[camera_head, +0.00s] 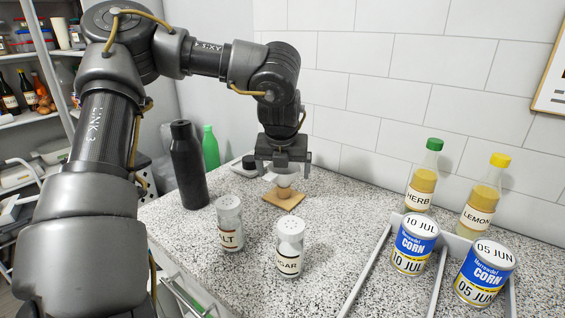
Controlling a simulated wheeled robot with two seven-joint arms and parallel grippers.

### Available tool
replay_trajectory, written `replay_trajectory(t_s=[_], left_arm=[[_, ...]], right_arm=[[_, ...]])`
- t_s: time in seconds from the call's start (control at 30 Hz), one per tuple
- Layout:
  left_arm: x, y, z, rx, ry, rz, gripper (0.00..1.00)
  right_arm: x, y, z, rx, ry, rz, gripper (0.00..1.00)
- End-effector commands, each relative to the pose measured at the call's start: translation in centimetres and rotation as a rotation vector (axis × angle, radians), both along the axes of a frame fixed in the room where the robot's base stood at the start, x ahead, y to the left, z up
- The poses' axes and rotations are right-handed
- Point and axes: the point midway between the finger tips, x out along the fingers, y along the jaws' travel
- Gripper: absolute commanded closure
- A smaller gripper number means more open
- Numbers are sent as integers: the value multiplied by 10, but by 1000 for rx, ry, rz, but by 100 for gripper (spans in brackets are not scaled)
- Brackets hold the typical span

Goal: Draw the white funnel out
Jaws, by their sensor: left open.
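A small white piece that looks like the funnel (283,181) sits over a tan wooden stand (295,202) with a square base, near the back of the speckled counter. My left gripper (283,168) points down just above it. Its two fingers are apart, one on each side, and the gripper hides the top of the funnel. I cannot tell whether the fingers touch it. My right gripper is not in view.
Salt (230,225) and sugar (289,249) shakers stand in front of the stand. A black bottle (188,166) stands to the left. On the right are two corn cans (413,245) in a rack, with herb (423,180) and lemon (482,198) bottles behind. A tiled wall closes the back.

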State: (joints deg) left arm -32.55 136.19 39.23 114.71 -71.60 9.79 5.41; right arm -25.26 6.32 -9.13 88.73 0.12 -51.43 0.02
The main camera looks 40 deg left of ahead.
Motion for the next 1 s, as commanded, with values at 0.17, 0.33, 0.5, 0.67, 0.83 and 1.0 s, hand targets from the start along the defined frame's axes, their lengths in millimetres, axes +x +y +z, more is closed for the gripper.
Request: replay_trajectory(t_s=[0.17, 0.33, 0.5, 0.67, 0.83, 1.0], left_arm=[[0, 0, -1, 1, -1, 0, 8], [0, 0, 0, 1, -1, 0, 20], [0, 0, 0, 1, -1, 0, 42], [0, 0, 0, 1, -1, 0, 56], [0, 0, 3, 1, -1, 0, 56], [1, 0, 12, 2, -2, 0, 56]], right_arm=[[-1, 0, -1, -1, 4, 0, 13], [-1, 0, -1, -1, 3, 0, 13], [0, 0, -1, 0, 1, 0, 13], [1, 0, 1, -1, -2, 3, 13], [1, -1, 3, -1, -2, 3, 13], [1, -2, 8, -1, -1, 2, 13]])
